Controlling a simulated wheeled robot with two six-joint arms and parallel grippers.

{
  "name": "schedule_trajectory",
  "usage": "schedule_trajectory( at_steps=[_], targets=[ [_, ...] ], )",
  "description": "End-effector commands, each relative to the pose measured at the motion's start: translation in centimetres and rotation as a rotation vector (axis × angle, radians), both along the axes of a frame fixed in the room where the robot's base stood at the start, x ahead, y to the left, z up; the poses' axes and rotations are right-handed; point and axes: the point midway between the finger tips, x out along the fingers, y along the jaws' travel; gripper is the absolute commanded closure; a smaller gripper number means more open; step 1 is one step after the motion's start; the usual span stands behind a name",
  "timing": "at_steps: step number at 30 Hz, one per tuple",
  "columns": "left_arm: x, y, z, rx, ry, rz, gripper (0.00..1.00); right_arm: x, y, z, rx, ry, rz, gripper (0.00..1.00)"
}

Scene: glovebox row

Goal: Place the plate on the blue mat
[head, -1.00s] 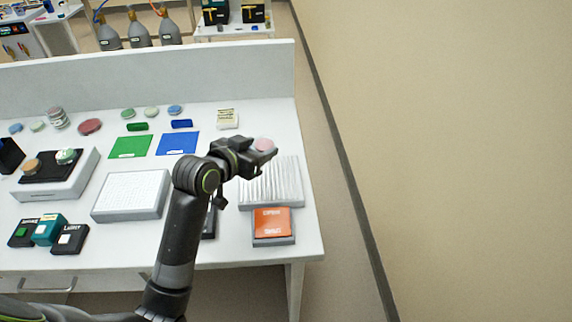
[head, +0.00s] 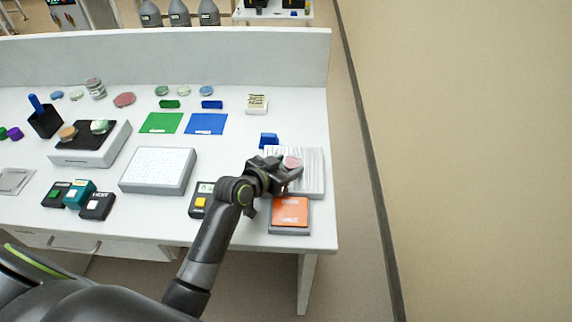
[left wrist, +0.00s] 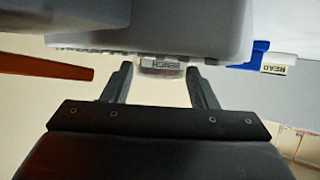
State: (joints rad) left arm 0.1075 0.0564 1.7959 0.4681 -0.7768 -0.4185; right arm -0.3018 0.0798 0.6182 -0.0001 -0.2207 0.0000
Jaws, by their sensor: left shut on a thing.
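The plate is a small round pink dish (head: 292,162) at the fingertips of my left gripper (head: 290,170), over the ridged grey block at the right end of the bench. In the left wrist view the clear, labelled edge of the plate (left wrist: 160,66) shows between the two dark fingers of my left gripper (left wrist: 160,75), which is shut on it. Whether the plate touches the block is unclear. The blue mat (head: 206,124) lies flat and bare, farther back and to the left of the gripper. My right gripper is out of view.
The ridged block (head: 315,172) is under the gripper, with an orange-topped box (head: 290,211) in front. A small blue object (head: 269,140) stands behind the gripper. A green mat (head: 161,123) lies left of the blue mat. Several other dishes line the back.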

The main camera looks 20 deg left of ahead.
Motion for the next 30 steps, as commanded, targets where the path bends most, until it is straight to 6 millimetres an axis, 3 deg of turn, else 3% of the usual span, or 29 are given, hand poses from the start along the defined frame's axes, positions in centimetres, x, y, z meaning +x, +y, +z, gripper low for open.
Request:
schedule_trajectory(
  at_steps=[9,10,15,25,30],
  targets=[
    [0.0,0.0,-0.4,0.0,-0.001,0.0,0.73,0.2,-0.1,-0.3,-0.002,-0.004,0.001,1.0],
    [0.0,0.0,-0.3,0.0,-0.001,0.0,0.45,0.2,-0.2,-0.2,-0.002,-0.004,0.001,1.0],
    [0.0,0.0,-0.2,0.0,0.0,0.0,0.25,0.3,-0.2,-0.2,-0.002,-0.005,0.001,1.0],
    [0.0,0.0,0.2,0.0,-0.001,0.0,0.25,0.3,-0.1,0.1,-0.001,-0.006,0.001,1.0],
    [-1.4,0.6,0.6,0.0,-0.001,0.001,0.25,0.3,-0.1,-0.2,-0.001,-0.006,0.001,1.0]
  ],
)
